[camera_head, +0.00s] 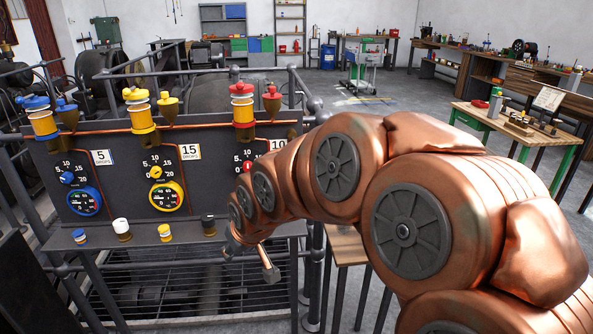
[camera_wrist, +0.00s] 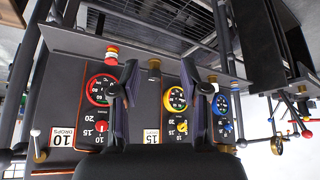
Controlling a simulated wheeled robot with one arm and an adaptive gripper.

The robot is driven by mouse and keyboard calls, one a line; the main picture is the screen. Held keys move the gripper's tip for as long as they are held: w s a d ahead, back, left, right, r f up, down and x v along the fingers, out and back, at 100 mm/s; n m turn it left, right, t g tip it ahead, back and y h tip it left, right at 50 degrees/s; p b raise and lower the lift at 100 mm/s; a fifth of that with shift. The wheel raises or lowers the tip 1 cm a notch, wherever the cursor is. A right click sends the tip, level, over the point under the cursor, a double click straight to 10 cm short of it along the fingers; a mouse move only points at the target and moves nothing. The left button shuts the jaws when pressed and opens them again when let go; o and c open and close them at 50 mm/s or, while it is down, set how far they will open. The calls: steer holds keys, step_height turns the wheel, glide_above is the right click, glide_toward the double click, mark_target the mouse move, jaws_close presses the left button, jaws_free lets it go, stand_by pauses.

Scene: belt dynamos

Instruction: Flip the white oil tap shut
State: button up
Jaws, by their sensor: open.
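My gripper (camera_head: 254,260) is in front of the panel's right part, near the ledge, partly hidden by my arm. In the wrist view my gripper (camera_wrist: 161,82) is open, with nothing between its fingers. In that upside-down view a white ball-ended lever (camera_wrist: 35,133) stands upright at the left, beside the "10 DROPS" card and apart from the fingers. In the head view a white cap on a brass base (camera_head: 121,225) sits on the ledge, left of my gripper. I cannot tell which of these white parts is the oil tap.
The dark panel (camera_head: 115,165) carries dials and blue, yellow and red oilers. A yellow-white cap (camera_head: 165,232) and a black cap (camera_head: 208,224) stand on the ledge. Railings surround the machine.

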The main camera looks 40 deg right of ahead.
steer(key=w+d+r+m+t+h+b, duration=0.1)
steer(key=w+d+t+h+b, duration=0.15)
steer(key=w+d, duration=0.4)
steer(key=w+d+m+t+h+b, duration=0.1)
steer(key=w+d+t+b, duration=0.25)
steer(key=d, duration=0.65)
steer(key=s+d+r+m+t+h+b, duration=0.1)
steer(key=d+r+t+h+b, duration=0.1)
steer(key=d, duration=0.4)
steer(key=s+d+r+t+h+b, duration=0.1)
steer(key=d+r+t+b, duration=0.15)
steer(key=d, duration=0.35)
steer(key=shift+g, duration=0.35)
steer(key=shift+d+r+p+x, duration=0.1)
steer(key=shift+r+p+x, duration=0.1)
steer(key=shift+x, duration=1.7)
steer(key=shift+d+r+p+x, duration=0.1)
steer(key=shift+d+p+x, duration=0.1)
steer(key=shift+x, duration=1.7)
steer(key=shift+s, duration=0.1)
jaws_close()
